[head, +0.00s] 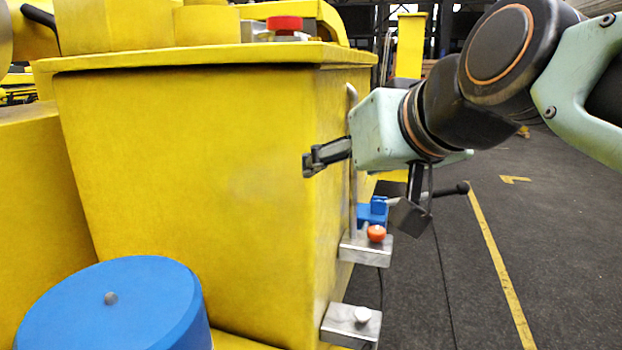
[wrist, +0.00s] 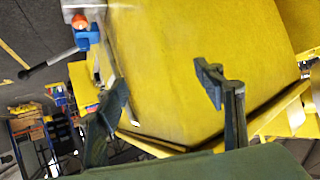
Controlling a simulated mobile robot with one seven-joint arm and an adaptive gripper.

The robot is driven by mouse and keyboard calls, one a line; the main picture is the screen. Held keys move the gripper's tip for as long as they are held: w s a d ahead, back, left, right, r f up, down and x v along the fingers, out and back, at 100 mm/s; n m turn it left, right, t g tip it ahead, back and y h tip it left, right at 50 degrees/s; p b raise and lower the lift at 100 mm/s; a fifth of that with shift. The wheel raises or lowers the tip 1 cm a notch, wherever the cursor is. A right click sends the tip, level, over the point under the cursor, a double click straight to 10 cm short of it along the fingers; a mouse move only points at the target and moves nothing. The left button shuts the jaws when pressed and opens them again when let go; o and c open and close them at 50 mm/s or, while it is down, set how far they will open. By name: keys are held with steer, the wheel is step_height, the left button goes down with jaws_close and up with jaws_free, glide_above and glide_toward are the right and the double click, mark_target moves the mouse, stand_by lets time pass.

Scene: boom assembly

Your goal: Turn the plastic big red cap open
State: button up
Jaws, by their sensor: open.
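A red cap (head: 284,23) sits on top of the yellow machine housing (head: 190,150), at the upper middle of the head view. It does not show in the wrist view. My gripper (head: 313,160) is at the right edge of the housing's front face, below the level of the cap and apart from it. I cannot tell whether a finger touches the housing.
A smaller orange-red knob (head: 376,233) sits on a metal block beside a blue part and a black-tipped lever (head: 455,189). A second block has a white knob (head: 362,314). A large blue cylinder (head: 110,305) stands front left. The housing's top rim (head: 200,57) overhangs. Open floor lies right.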

steer(key=shift+s+d+f+g+h, duration=0.15)
steer(key=shift+s+f, duration=0.2)
steer(key=shift+f, duration=0.15)
steer(key=shift+s+d+f+g+h, duration=0.15)
steer(key=shift+s+f, duration=0.2)
steer(key=shift+f, duration=0.15)
steer(key=s+d+f+m+g+h, duration=0.1)
steer(key=s+d+f, duration=0.1)
steer(key=f, duration=0.5)
steer(key=s+d+f+m+g+h+p, duration=0.1)
steer(key=s+d+f+g, duration=0.1)
steer(key=s+f, duration=0.3)
steer(key=s+d+f+g+h+p, duration=0.1)
steer(key=s+d+f+g, duration=0.1)
steer(key=f, duration=0.7)
steer(key=shift+s+d+f+m, duration=0.2)
steer(key=shift+s+d+m, duration=0.25)
steer(key=shift+s, duration=0.65)
steer(key=shift+c, duration=0.4)
